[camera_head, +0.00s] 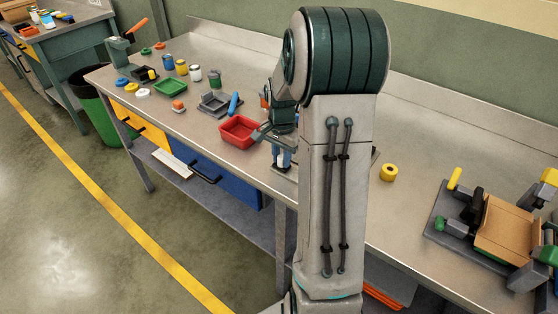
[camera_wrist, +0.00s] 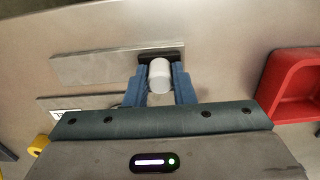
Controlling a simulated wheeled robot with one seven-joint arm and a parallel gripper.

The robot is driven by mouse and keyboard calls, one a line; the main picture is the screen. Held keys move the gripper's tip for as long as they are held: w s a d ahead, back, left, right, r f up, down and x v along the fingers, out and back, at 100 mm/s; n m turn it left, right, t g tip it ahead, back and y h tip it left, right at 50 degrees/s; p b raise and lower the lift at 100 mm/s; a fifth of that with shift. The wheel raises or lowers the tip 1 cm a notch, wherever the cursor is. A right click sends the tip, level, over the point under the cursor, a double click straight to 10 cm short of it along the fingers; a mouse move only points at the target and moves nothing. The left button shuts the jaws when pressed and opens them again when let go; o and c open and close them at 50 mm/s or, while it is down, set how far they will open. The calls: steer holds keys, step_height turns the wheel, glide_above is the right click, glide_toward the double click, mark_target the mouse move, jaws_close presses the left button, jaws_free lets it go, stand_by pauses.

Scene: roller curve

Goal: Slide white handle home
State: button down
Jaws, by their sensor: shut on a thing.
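The white handle (camera_wrist: 160,76) is a short cylinder standing on a dark block (camera_wrist: 160,54) in the wrist view. My gripper (camera_wrist: 160,90) has its two blue fingers on either side of the handle, shut on it. The dark block sits at the right end of a grey metal plate (camera_wrist: 105,68). A second, lower plate (camera_wrist: 75,103) lies nearer, partly hidden by my gripper body. In the head view the white handle (camera_head: 284,158) shows low at the left of my arm, and much of the fixture is hidden behind the arm.
A red tray (camera_wrist: 290,88) stands to the right in the wrist view; in the head view the red tray (camera_head: 238,132) is just left of my gripper. A yellow ring (camera_head: 388,172) and a clamp fixture (camera_head: 490,225) lie right of my arm.

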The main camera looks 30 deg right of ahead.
mark_target(280, 156)
steer(key=shift+w, duration=0.1)
steer(key=c, duration=1.2)
jaws_free()
steer(key=shift+w+a, duration=0.1)
steer(key=shift+c, duration=0.2)
steer(key=shift+r, duration=0.15)
step_height(280, 156, up, 14)
steer(key=shift+f+b, duration=0.2)
steer(key=shift+b, duration=0.1)
steer(key=s+a+f+n+t, duration=0.3)
steer(key=s+a+n, duration=1)
steer(key=s+a, duration=0.3)
steer(key=s, duration=0.2)
steer(key=shift+s+a, duration=0.35)
steer(key=shift+s, duration=0.05)
